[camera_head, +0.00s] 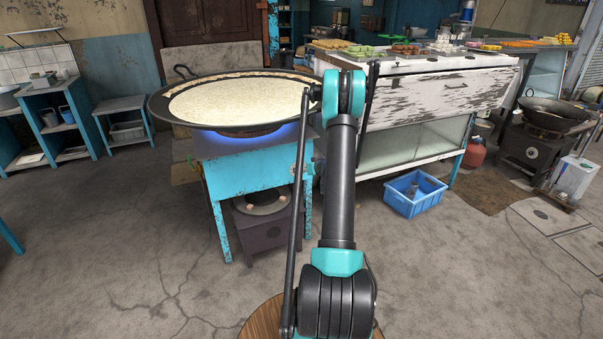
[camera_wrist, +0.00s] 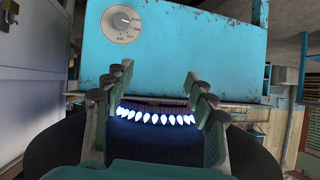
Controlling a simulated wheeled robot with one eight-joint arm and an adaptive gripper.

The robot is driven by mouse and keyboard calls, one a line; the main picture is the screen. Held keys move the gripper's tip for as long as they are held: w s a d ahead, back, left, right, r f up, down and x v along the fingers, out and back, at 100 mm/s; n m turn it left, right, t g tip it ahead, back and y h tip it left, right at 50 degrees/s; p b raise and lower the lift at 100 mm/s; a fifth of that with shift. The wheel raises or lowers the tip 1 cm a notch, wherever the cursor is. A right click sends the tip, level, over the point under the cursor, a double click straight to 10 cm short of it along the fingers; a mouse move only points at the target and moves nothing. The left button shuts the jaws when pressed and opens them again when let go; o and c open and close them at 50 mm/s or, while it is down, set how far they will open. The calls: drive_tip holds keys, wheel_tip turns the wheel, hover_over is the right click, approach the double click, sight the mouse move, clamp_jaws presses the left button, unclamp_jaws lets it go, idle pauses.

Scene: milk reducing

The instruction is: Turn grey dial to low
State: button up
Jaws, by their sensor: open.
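The grey dial (camera_wrist: 122,22) is a round knob with small markings on the blue stove panel (camera_wrist: 205,50), at the upper left in the wrist view. Its markings are too small to read surely. My gripper (camera_wrist: 158,80) is open and empty, its two fingers apart. The dial lies beyond the left fingertip in the picture, and nothing grips it. The head view shows the blue stove (camera_head: 228,178) under a wide black pan (camera_head: 160,112) of pale milk (camera_head: 235,100). In that view the dial and my gripper are hidden.
Burner flames (camera_wrist: 155,117) glow between my fingers in the wrist view, with the dark pan (camera_wrist: 60,148) close by. A white counter (camera_head: 430,92) with food stands right of the stove. A blue crate (camera_head: 413,202) sits on the floor. Floor at front left is clear.

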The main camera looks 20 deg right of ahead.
drive_tip(key=w+d+f+t, duration=0.2)
drive_tip(key=d+f, duration=0.5)
drive_tip(key=d, duration=0.1)
drive_tip(key=x, duration=1.7)
drive_tip(key=shift+d+f+h, duration=0.35)
drive_tip(key=shift+f+h, duration=0.05)
drive_tip(key=shift+f, duration=0.05)
drive_tip(key=shift+w, duration=0.1)
drive_tip(key=shift+c, duration=0.5)
drive_tip(key=c, duration=1)
drive_tip(key=m+y, duration=0.1)
drive_tip(key=m, duration=0.1)
drive_tip(key=shift+m+y, duration=0.3)
drive_tip(key=shift+c, duration=0.2)
